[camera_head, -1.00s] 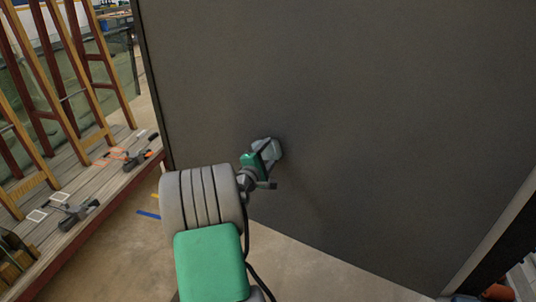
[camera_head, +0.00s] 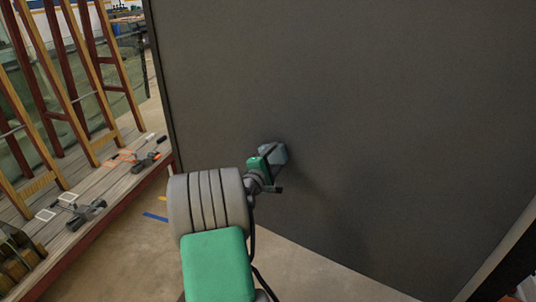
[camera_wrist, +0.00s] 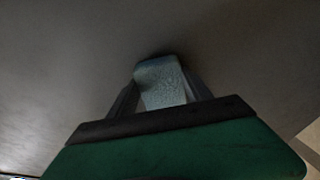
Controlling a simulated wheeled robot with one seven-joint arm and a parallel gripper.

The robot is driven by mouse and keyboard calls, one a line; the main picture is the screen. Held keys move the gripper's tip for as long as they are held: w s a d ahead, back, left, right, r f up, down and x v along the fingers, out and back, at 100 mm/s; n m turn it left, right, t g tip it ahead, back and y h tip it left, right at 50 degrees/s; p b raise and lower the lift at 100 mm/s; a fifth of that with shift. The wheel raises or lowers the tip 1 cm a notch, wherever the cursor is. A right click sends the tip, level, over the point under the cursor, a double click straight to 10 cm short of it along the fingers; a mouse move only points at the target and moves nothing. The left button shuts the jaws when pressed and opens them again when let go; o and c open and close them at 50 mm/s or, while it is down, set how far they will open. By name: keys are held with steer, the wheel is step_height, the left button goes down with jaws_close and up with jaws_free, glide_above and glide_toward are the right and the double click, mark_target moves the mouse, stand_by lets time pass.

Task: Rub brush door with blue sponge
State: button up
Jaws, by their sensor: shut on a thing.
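The door is a large flat dark grey panel (camera_head: 380,120) that fills most of the head view. It also fills the background of the wrist view (camera_wrist: 60,60). My gripper (camera_head: 272,155) is at the lower left part of the panel, close to its surface. In the wrist view its two fingers are shut on the pale blue sponge (camera_wrist: 162,84). The sponge's far end is against or very near the panel; I cannot tell if it presses on it. In the head view the sponge (camera_head: 279,152) is partly hidden by the gripper.
A low wooden platform (camera_head: 95,205) stands at the left with tools, including a grey clamp-like one (camera_head: 85,213), and wooden ladder-like frames (camera_head: 90,80). Bare floor (camera_head: 135,250) lies between it and the panel. The panel's left edge is near the platform.

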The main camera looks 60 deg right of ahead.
steer(key=shift+s, duration=0.55)
steer(key=shift+a, duration=0.2)
steer(key=a, duration=0.2)
steer(key=a+b, duration=0.1)
steer(key=a, duration=0.1)
steer(key=shift+w, duration=0.4)
steer(key=shift+a, duration=0.7)
steer(key=shift+w+a, duration=0.15)
steer(key=shift+a, duration=1.35)
